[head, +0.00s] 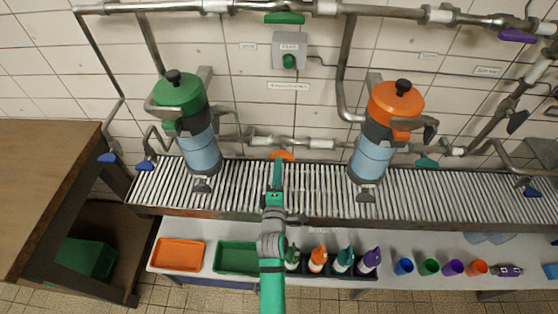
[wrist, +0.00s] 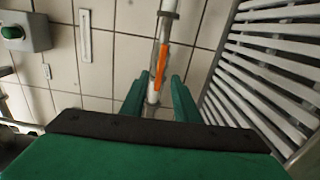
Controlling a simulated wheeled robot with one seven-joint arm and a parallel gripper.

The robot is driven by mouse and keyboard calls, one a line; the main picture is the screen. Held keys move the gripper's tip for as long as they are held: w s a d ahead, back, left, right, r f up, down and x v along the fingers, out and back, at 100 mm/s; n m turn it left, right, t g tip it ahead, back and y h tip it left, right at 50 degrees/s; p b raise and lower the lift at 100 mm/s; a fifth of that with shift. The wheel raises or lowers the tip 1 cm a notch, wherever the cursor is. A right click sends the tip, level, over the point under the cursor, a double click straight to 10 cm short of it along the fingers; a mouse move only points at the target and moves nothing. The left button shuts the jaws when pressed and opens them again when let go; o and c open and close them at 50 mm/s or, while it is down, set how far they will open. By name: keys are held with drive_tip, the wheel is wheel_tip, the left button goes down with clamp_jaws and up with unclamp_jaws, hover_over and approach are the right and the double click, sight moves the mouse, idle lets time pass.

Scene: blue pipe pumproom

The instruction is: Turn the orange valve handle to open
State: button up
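The orange valve handle (head: 283,155) sits on the lower wall pipe, just above the slatted rack, in the middle of the head view. It also shows in the wrist view (wrist: 161,62) as a thin orange strip along the pale pipe (wrist: 168,28). My gripper (head: 277,162) reaches up to the handle from the front. In the wrist view my gripper's two green fingers (wrist: 160,78) are apart, with the handle's lower end lined up between their tips. I cannot tell whether either finger touches it. The head view partly hides the handle behind my gripper.
The slatted rack (head: 320,190) lies close to my gripper. A green-topped machine (head: 180,95) stands left and an orange-topped one (head: 397,103) right. A grey box with a green button (head: 289,50) is on the wall above. Bottles, cups and trays stand below.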

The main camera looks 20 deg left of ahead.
drive_tip(key=shift+v, duration=2.8)
drive_tip(key=s+d+f+m+g+h, duration=0.1)
drive_tip(key=s+d+f+m, duration=0.1)
drive_tip(key=s+d+m, duration=0.55)
drive_tip(key=s+d+f+m+h, duration=0.1)
drive_tip(key=s+d+f+m, duration=0.2)
drive_tip(key=s, duration=0.8)
drive_tip(key=s+d+r+m+h, duration=0.1)
drive_tip(key=s+d+r+m, duration=0.1)
drive_tip(key=s, duration=0.3)
drive_tip(key=s+d+r+m+h, duration=0.1)
drive_tip(key=s+d+r+m, duration=0.1)
drive_tip(key=s+m, duration=0.3)
drive_tip(key=s+d+r+m+g+h, duration=0.1)
drive_tip(key=s+d+r+m, duration=0.1)
drive_tip(key=s+d+m, duration=0.1)
drive_tip(key=s+m, duration=0.1)
drive_tip(key=s, duration=0.1)
drive_tip(key=shift+s, duration=0.25)
